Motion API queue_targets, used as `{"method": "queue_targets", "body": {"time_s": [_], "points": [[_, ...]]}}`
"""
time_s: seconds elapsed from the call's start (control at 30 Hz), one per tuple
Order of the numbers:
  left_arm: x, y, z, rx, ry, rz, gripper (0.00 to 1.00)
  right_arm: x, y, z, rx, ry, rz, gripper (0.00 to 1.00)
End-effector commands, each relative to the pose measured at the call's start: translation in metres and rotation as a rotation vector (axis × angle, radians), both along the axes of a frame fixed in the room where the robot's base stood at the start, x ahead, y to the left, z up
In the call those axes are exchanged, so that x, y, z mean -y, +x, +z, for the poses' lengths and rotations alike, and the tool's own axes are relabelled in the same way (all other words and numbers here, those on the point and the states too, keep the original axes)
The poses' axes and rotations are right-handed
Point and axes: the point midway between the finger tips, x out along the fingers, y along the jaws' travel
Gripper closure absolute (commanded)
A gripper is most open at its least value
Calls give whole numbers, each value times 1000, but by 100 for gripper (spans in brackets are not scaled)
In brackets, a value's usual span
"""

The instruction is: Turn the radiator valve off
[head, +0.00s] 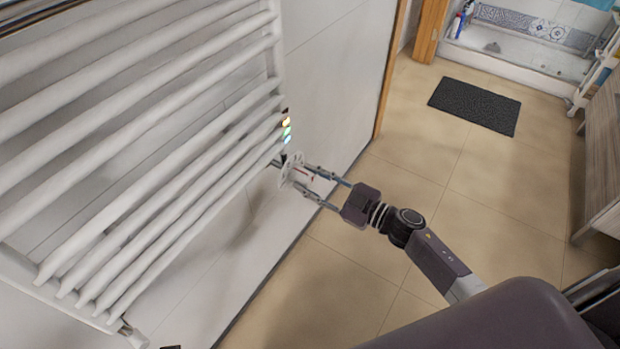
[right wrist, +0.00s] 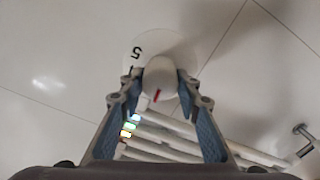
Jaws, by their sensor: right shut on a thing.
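The radiator valve is a white round knob (head: 293,168) at the lower right corner of the white radiator (head: 150,90). In the right wrist view, the knob (right wrist: 160,76) has a red mark and stands before a pale disc; a black "5" shows on its left. My right gripper (head: 308,184) reaches the knob from the right, with one finger on each side. In the right wrist view, my right gripper (right wrist: 161,88) is shut on the knob. My left gripper is not in view.
A small strip of coloured lights (head: 286,131) shows at the radiator's edge just above the valve. A dark mat (head: 475,106) lies on the tiled floor at the back. A wooden cabinet (head: 603,150) stands at the right. The floor between is clear.

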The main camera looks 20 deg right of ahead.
Motion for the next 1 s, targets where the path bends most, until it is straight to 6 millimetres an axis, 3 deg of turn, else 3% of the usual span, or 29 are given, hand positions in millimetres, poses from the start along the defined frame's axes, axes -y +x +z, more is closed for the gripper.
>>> {"method": "queue_targets", "body": {"time_s": [0.4,1.0], "points": [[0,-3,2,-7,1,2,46,0,-1,-2,244,-313,0,93],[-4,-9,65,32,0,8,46,-1,-1,-5,595,-763,1,93]]}}
